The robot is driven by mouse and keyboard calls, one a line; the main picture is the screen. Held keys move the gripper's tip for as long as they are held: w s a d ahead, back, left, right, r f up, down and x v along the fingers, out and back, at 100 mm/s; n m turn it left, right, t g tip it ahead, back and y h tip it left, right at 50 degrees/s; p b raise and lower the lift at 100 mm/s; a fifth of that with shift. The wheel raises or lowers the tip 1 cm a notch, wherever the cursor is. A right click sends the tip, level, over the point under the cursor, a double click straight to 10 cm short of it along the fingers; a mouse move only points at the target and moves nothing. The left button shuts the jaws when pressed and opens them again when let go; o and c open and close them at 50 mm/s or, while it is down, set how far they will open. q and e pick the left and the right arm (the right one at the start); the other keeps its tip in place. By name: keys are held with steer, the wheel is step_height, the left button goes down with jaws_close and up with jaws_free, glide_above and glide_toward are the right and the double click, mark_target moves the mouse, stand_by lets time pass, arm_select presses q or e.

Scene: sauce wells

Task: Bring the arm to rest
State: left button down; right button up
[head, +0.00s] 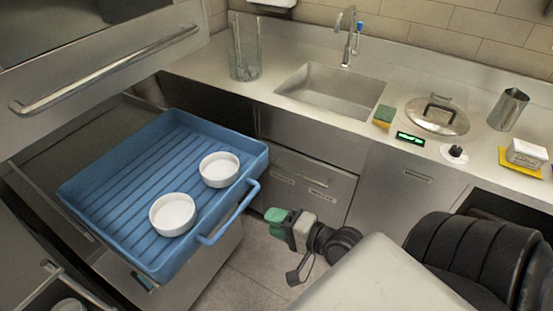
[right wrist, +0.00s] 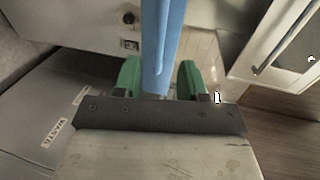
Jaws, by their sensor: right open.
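My right gripper (head: 274,217), with green fingers, is at the lower middle of the head view, just right of a blue tray's handle and apart from it. In the right wrist view the fingers (right wrist: 159,78) are spread apart. A blue bar, which looks like part of the tray, shows between them in the picture, and the gripper is open. The blue ribbed tray (head: 110,182) rests on a pulled-out drawer at the left. Two white bowls stand in it, one near the handle side (head: 220,169) and one nearer the front (head: 172,214). My left gripper is out of view.
A steel counter holds a sink (head: 330,90), a glass container (head: 244,62), a sponge (head: 383,115), a lidded well (head: 437,115), a steel cup (head: 508,109) and a white tub (head: 527,153). A steel door with a bar handle (head: 105,70) overhangs the upper left. Floor (head: 262,262) shows below my gripper.

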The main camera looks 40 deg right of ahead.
stand_by(0.4)
steer(key=s+d+f+n+g+h, duration=0.1)
steer(key=s+d+f+n+g, duration=0.1)
steer(key=f, duration=0.7)
steer(key=s+d+f+n+g+h, duration=0.1)
steer(key=s+f+h, duration=0.1)
steer(key=f, duration=0.6)
steer(key=s+d+f+n+g+h, duration=0.1)
steer(key=s+d+f+n+g, duration=0.1)
steer(key=f, duration=0.7)
steer(key=s+a+f+n+g, duration=0.2)
steer(key=s+f+n+g, duration=0.1)
steer(key=s+f, duration=0.3)
steer(key=s+a+f+n+g+h, duration=0.1)
steer(key=s+a+f+n+g, duration=0.1)
steer(key=s+f, duration=0.5)
steer(key=s+a+f+n+g, duration=0.3)
steer(key=s+f+n, duration=0.3)
steer(key=s, duration=0.4)
steer(key=shift+s+a+f+n+g, duration=0.15)
steer(key=shift+a+f+n+g, duration=0.15)
steer(key=shift+a+f, duration=0.25)
steer(key=shift+a+r, duration=0.1)
